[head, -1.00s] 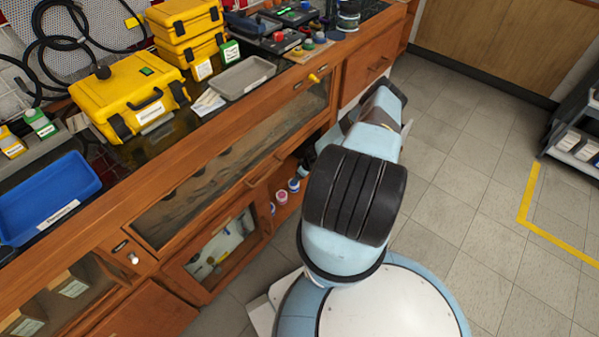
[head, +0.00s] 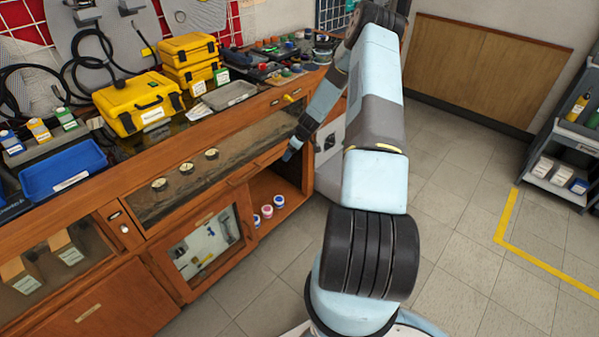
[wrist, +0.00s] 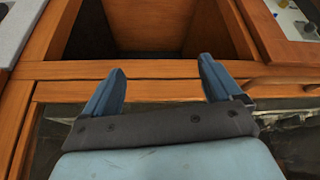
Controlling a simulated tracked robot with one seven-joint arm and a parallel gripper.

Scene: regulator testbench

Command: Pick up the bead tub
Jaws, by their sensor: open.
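Several small tubs with white, blue and pink parts stand in the open cabinet bay below the bench: a front tub (head: 256,221), a middle tub (head: 267,211) and a rear tub (head: 279,201). I cannot read their labels or tell which is the bead tub. My gripper (head: 291,153) is up by the bench front, above and slightly right of the tubs, apart from them. In the wrist view my gripper (wrist: 160,64) has its two blue fingers spread with nothing between them. No tub shows in that view.
The open bay (wrist: 150,25) lies ahead of the fingers, behind a wooden rail (wrist: 160,68). A glass-fronted door (head: 208,246) is left of the bay. The glazed case (head: 225,160) holds gauges. Yellow cases (head: 140,102) and a blue tray (head: 63,172) stand on the bench. The floor is clear.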

